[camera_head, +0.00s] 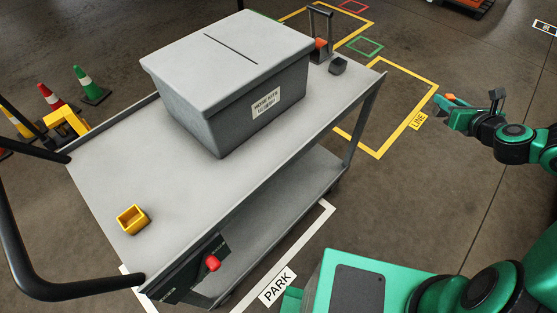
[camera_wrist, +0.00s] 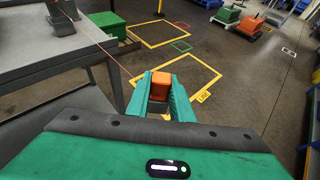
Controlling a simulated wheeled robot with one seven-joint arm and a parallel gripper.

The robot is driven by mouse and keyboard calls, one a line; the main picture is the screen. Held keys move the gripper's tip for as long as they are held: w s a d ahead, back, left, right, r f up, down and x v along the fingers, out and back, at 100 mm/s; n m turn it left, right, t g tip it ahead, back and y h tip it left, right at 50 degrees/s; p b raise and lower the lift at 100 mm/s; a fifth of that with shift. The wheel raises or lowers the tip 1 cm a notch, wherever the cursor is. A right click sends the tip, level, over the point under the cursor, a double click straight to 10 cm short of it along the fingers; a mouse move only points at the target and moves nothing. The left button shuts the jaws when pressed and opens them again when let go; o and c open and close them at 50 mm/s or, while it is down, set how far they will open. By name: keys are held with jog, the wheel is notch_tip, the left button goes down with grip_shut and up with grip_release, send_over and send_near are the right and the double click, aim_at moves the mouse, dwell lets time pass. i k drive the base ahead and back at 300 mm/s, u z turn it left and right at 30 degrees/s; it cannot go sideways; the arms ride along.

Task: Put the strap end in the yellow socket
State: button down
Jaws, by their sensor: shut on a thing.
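The yellow socket (camera_head: 133,219) is a small open-topped square box on the grey cart top, near its front left corner; it looks empty. My gripper (camera_head: 443,104) is off to the right of the cart, above the floor. It is shut on an orange block, the strap end (camera_wrist: 160,86), which sits between the green fingers in the wrist view. A thin orange line, the strap (camera_wrist: 108,53), runs from the fixture on the cart toward this block. The yellow socket is out of the wrist view.
A large grey lidded box (camera_head: 225,80) fills the middle of the cart (camera_head: 95,175), between my gripper and the socket. A dark upright frame (camera_head: 320,30) and a small dark block (camera_head: 338,66) stand at the cart's far end. Cones (camera_head: 90,85) stand beyond the cart's left side.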

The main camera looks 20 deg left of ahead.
aim_at(137, 222)
jog(key=z, duration=0.7)
jog(key=k, duration=2.65)
jog(key=u, duration=0.55)
jog(key=i, duration=1)
jog(key=z, duration=0.05)
